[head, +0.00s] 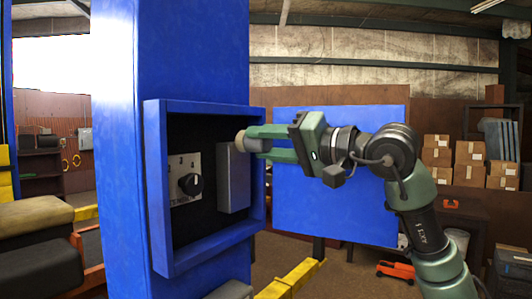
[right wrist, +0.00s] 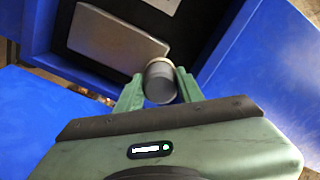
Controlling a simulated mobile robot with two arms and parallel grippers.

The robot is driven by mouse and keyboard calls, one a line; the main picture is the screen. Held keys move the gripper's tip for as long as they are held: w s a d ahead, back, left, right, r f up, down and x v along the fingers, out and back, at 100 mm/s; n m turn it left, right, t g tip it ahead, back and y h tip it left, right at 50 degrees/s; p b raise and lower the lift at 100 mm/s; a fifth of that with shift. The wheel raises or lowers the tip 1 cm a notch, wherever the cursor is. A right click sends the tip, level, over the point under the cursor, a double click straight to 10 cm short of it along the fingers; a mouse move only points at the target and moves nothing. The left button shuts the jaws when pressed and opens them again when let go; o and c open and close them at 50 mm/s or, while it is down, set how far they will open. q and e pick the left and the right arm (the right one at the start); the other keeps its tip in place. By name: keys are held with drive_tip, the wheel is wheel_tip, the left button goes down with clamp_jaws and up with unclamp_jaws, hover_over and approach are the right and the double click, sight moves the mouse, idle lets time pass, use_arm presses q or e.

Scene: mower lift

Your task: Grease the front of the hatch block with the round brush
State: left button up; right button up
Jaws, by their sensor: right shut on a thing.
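The hatch block (head: 233,182) is a light grey box inside the open blue hatch frame (head: 158,200) on the column. It also shows in the right wrist view (right wrist: 115,38), flat face toward me. My right gripper (head: 262,144) is shut on the round brush (head: 241,141), whose pale round tip points at the block's upper right edge. In the right wrist view the brush (right wrist: 160,84) has a dark grey cylindrical handle between the fingers, and its tip overlaps the block's edge. I cannot tell whether the tip touches the block. My left gripper is not in view.
A black knob (head: 190,185) on a pale plate sits left of the block. The blue hatch door (head: 340,215) stands open to the right, behind my right arm. The blue column (head: 180,50) rises above. Cardboard boxes (head: 470,160) stand far right.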

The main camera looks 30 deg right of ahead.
drive_tip(key=shift+f, duration=0.1)
wheel_tip(320, 180, down, 14)
drive_tip(key=b, duration=1.2)
drive_tip(key=shift+a, duration=0.15)
idle(0.4)
wheel_tip(320, 180, up, 4)
drive_tip(key=p, duration=0.3)
drive_tip(key=shift+s+f, duration=0.1)
drive_tip(key=shift+s, duration=0.05)
wheel_tip(320, 180, up, 9)
drive_tip(key=p, duration=0.9)
drive_tip(key=shift+r, duration=0.7)
drive_tip(key=shift+f+b, duration=1.6)
drive_tip(key=shift+f, duration=0.4)
